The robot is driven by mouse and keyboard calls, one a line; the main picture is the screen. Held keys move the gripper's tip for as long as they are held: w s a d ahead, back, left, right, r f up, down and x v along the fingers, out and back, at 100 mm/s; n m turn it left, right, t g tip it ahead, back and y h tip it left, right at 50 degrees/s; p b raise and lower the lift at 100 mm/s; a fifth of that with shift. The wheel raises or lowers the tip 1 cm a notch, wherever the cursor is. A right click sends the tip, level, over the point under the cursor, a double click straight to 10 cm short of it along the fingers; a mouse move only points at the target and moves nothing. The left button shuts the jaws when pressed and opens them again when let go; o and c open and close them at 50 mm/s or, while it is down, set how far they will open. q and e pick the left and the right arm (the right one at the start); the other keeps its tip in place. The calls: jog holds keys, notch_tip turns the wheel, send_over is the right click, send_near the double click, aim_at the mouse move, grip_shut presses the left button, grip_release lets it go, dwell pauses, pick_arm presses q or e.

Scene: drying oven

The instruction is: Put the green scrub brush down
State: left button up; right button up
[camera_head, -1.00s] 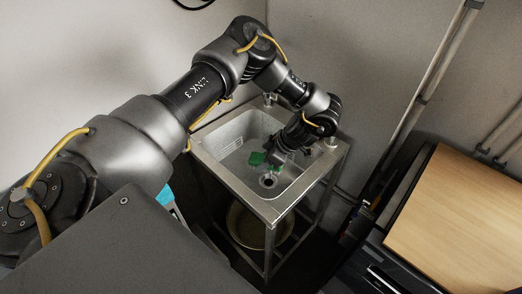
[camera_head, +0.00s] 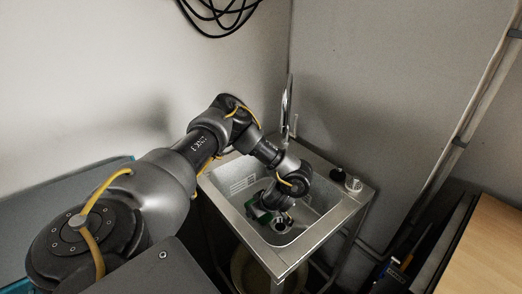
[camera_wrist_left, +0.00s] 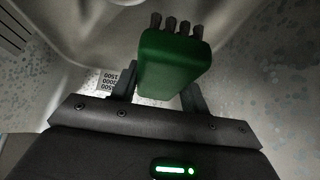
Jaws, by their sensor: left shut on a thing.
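The green scrub brush (camera_wrist_left: 172,66) is between the two fingers of my left gripper (camera_wrist_left: 158,92) in the left wrist view, its dark bristle tufts pointing away from the gripper. The gripper is shut on it. In the head view my left arm reaches down into the metal sink (camera_head: 318,220), and a small patch of the green brush (camera_head: 263,216) shows beside the gripper, over the basin. I cannot tell whether the brush touches the basin floor. My right gripper is not in view.
A tall faucet (camera_head: 287,105) stands at the sink's back edge. A small pale object (camera_head: 354,184) sits on the right rim. A round basin (camera_head: 250,272) is under the sink. A wooden top (camera_head: 487,250) is at the lower right. A label (camera_wrist_left: 116,78) shows in the wrist view.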

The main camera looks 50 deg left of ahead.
aim_at(265, 215)
pick_arm(q)
jog(key=shift+d+f, duration=0.1)
jog(key=shift+f, duration=0.1)
notch_tip(265, 215, down, 4)
jog(key=shift+r+b, duration=0.2)
jog(key=shift+b, duration=0.3)
jog(key=shift+f, duration=0.25)
jog(key=shift+r, duration=0.1)
jog(key=o, duration=1.2)
jog(key=shift+o, duration=0.4)
jog(key=p+v, duration=0.1)
jog(key=v, duration=0.5)
jog(key=shift+d+r+p, duration=0.1)
jog(key=shift+p, duration=0.3)
jog(key=shift+d+r, duration=0.3)
jog(key=shift+r, duration=0.25)
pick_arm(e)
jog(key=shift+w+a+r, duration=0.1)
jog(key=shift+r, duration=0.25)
